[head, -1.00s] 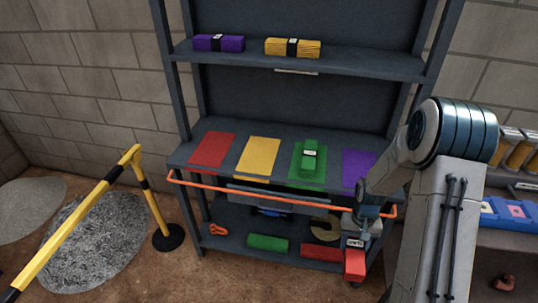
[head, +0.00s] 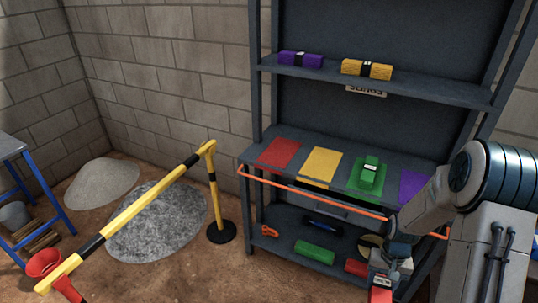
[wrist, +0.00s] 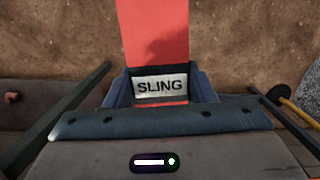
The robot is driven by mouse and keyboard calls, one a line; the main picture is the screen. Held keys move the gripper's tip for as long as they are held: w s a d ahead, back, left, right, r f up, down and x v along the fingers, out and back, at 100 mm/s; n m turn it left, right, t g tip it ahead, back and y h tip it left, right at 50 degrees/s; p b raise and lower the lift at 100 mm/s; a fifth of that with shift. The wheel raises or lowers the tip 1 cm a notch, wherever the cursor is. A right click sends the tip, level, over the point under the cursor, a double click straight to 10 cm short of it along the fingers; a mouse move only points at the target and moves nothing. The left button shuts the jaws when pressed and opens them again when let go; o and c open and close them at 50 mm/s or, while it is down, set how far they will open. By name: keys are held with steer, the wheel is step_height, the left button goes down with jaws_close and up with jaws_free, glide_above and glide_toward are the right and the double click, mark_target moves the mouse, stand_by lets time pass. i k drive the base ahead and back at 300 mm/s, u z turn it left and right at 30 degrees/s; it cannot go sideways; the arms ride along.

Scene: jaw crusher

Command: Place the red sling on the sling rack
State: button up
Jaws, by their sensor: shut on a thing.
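My gripper (head: 384,277) is shut on the red sling (head: 380,294), low in front of the rack's right part in the head view. In the wrist view the red sling (wrist: 155,35) sits between the fingers, its white SLING label facing the camera. The sling rack (head: 258,110) is a dark grey shelf unit with a SLINGS sign (head: 367,91) under its upper shelf. Its middle shelf has a bare red mat (head: 279,152), a bare yellow mat (head: 320,165), a green mat bearing a green sling (head: 370,171), and a purple mat (head: 414,184) partly hidden by my arm.
An orange rail (head: 310,201) runs along the rack's front. The upper shelf holds purple (head: 300,59) and yellow (head: 367,69) slings. The bottom shelf holds green (head: 315,251) and red (head: 356,267) bundles. A yellow-black barrier (head: 140,205) stands left, with gravel behind it.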

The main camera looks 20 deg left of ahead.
mark_target(280, 151)
steer(key=u, duration=2.4)
steer(key=i, duration=2.1)
steer(key=z, duration=2.6)
steer(key=i, duration=1.5)
